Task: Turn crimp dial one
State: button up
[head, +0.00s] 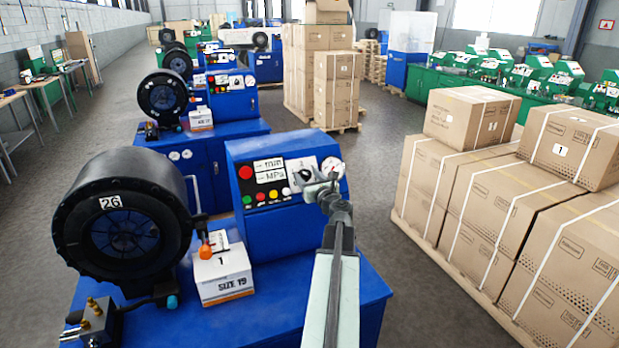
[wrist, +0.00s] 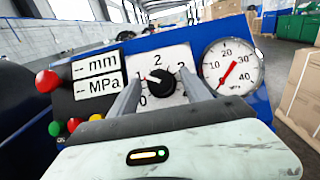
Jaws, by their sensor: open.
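The crimp dial is a black knob (wrist: 160,82) on a white plate marked with numbers such as 0, 1, 2 and 3, in the wrist view. A small red mark shows at the knob's upper left side, towards the 1. My gripper (wrist: 158,88) is open, with one finger on each side of the knob. I cannot tell whether the fingers touch it. In the head view my gripper (head: 322,184) is at the blue control panel (head: 262,212) of the nearest machine and hides part of the dial plate.
Left of the dial are mm and MPa displays (wrist: 98,75) and coloured buttons (wrist: 74,125); right is a pressure gauge (wrist: 232,68). A black crimper head (head: 70,220) and a box marked 1 (head: 224,276) stand left. Strapped cartons (head: 480,215) stand right.

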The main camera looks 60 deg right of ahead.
grip_shut()
jog(key=shift+s+d, duration=0.1)
jog(key=shift+s, duration=0.05)
jog(key=shift+n, duration=0.3)
